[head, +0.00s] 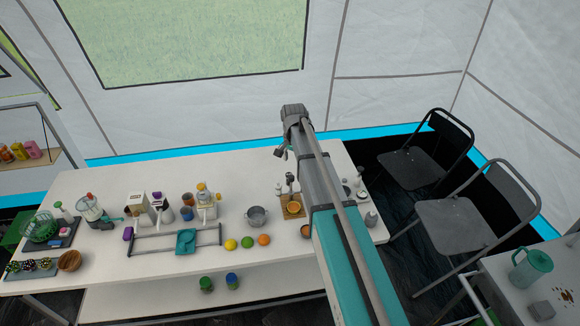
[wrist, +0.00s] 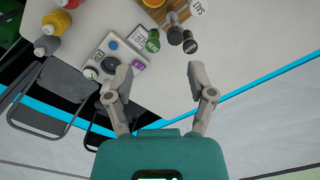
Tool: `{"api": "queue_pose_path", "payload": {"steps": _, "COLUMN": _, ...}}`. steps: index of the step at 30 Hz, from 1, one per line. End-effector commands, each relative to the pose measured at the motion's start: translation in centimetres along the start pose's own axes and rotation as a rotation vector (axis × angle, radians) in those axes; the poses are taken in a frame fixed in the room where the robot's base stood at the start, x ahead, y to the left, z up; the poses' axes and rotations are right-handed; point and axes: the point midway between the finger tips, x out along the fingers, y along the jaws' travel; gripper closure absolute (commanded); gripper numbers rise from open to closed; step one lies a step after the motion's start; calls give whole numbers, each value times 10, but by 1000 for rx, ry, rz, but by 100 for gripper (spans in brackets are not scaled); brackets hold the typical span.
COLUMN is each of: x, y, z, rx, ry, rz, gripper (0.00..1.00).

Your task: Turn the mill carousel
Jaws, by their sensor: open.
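The mill carousel (wrist: 173,34) is near the top of the wrist view, seen from above. Its mills have round caps: a white one marked SALT (wrist: 197,8), a green one marked HERB (wrist: 153,45) and a dark one (wrist: 190,46). In the head view, small dark and pale upright shapes (head: 290,179) behind the wooden board seem to be the carousel, but they are too small to be sure. My gripper (wrist: 160,74) is open and empty, its fingers spread wide. It is above the table's far side, apart from the mills, which lie above the fingertips in the wrist view.
A grey box with dials (wrist: 112,58) lies beside the left finger in the wrist view. Several bottles (wrist: 57,22) stand at upper left. The wooden board (head: 292,208) is in front, and a metal pot (head: 257,216) is left of it. Chairs (head: 455,221) stand right of the table.

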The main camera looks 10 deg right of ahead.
Motion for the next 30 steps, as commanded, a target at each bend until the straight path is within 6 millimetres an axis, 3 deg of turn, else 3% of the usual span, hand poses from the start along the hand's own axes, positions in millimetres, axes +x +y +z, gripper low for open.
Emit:
{"api": "queue_pose_path", "payload": {"steps": 1, "x": -10, "y": -10, "z": -12, "rx": 26, "ry": 0, "rz": 0, "gripper": 29}}
{"api": "queue_pose_path", "payload": {"steps": 6, "x": -15, "y": -20, "z": -24, "rx": 80, "ry": 0, "rz": 0, "gripper": 29}}
{"api": "queue_pose_path", "payload": {"steps": 20, "x": -13, "y": -20, "z": -23, "rx": 85, "ry": 0, "rz": 0, "gripper": 29}}
{"api": "queue_pose_path", "payload": {"steps": 30, "x": 1, "y": -21, "z": -22, "rx": 84, "ry": 0, "rz": 0, "gripper": 29}}
